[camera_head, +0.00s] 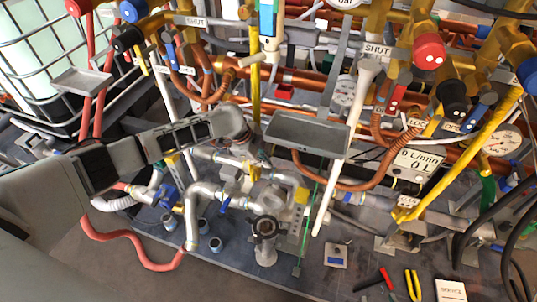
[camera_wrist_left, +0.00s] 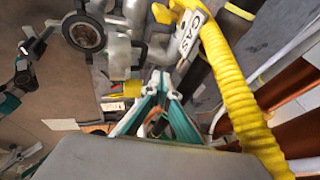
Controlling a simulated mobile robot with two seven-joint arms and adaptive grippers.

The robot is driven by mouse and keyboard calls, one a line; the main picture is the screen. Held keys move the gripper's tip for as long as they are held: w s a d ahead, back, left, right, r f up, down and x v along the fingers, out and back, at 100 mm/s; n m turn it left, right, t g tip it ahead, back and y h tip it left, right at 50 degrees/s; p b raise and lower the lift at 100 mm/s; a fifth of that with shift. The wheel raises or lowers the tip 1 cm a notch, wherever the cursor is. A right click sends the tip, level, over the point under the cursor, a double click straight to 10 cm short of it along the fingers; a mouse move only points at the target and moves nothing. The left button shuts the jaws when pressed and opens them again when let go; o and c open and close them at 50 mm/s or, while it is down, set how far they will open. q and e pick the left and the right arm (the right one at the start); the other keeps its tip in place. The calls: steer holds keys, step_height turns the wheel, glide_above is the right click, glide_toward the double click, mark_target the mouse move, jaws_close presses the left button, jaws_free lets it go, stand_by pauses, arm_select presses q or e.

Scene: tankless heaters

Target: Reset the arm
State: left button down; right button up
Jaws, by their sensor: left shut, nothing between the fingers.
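My left arm (camera_head: 165,142) reaches in from the left in the head view, its wrist end above the silver and copper pipes. The gripper itself is hard to make out there among the pipework. In the left wrist view my left gripper (camera_wrist_left: 159,80) shows its green-sided fingers meeting at the tips, shut and empty. A yellow corrugated pipe (camera_wrist_left: 235,90) runs close to the right of the fingers, with a white GAS tag (camera_wrist_left: 190,38) beyond the tips. I cannot tell whether the fingers touch anything. My right gripper is not seen.
Dense pipes and valves with SHUT tags (camera_head: 377,49) fill the back and right. A grey tray (camera_head: 306,133) sits right of the wrist. Red-handled (camera_head: 370,281) and yellow-handled (camera_head: 413,285) tools lie at the front.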

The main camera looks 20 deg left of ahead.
arm_select(q)
steer(key=s+d+f+n+t+h+p, duration=0.25)
steer(key=s+d+n+p, duration=0.3)
steer(key=s+d, duration=0.85)
steer(key=s+a+r+n+t+y+p, duration=0.1)
steer(key=s+a+r+n+t+y, duration=0.1)
steer(key=s+a+n, duration=0.2)
steer(key=s+a+r+n+t+y+p, duration=0.1)
steer(key=s+a+r+n+t+p, duration=0.1)
steer(key=s+a, duration=0.8)
steer(key=s+r+n+t, duration=0.1)
steer(key=s+n, duration=0.1)
steer(key=s, duration=0.3)
steer(key=shift+s+a+y, duration=0.15)
steer(key=shift+s+y, duration=0.2)
steer(key=shift+s, duration=0.05)
arm_select(e)
steer(key=shift+m, duration=0.4)
steer(key=r, duration=0.3)
steer(key=s+a+r, duration=0.1)
steer(key=r, duration=0.1)
